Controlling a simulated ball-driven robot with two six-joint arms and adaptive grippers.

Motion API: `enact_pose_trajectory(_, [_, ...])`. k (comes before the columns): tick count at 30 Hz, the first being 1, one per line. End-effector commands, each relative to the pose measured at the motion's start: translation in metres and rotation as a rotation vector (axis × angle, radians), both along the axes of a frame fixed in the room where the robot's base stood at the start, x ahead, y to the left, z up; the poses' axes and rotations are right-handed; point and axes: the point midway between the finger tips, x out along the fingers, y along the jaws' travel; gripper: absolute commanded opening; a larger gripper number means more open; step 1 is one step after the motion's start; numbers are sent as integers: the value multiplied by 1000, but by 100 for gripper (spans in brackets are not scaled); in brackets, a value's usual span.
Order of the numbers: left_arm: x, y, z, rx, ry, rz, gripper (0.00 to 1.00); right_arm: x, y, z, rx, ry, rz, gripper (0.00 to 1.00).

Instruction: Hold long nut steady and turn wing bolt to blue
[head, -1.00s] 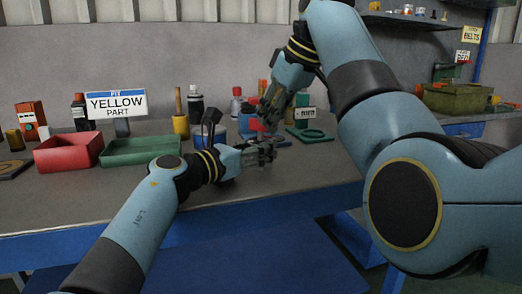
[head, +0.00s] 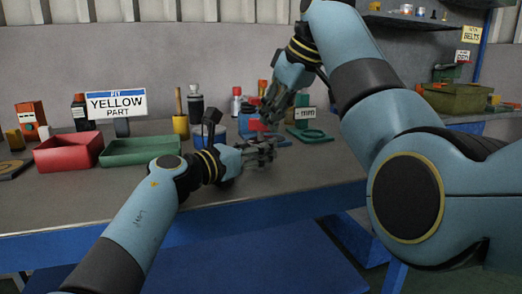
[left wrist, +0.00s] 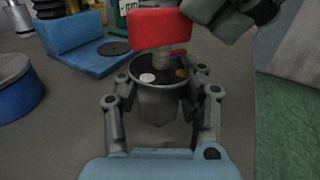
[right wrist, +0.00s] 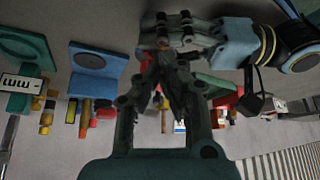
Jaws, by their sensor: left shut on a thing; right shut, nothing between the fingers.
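The long nut (left wrist: 160,105) is a grey faceted post standing upright in the left wrist view, between the fingers of my left gripper (left wrist: 165,125). My left gripper (head: 270,148) is shut on the nut. My right gripper (head: 268,113) is shut and empty, just above and beside the wing; contact cannot be told.
A blue fixture (left wrist: 85,50) and a blue round container (left wrist: 15,90) stand near the nut. A green fixture (head: 312,135) is to the right. Red (head: 68,153) and green (head: 150,151) trays lie left. A sign (head: 115,104) reads "FIT YELLOW PART". The front bench edge is clear.

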Motion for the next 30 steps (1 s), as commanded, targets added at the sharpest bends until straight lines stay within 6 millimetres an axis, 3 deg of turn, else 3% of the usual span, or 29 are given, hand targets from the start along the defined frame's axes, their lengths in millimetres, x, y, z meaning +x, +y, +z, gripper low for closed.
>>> enact_pose_trajectory(30, [0,0,0,0,0,-2,0,15,-12,-1,-2,1,-3,0])
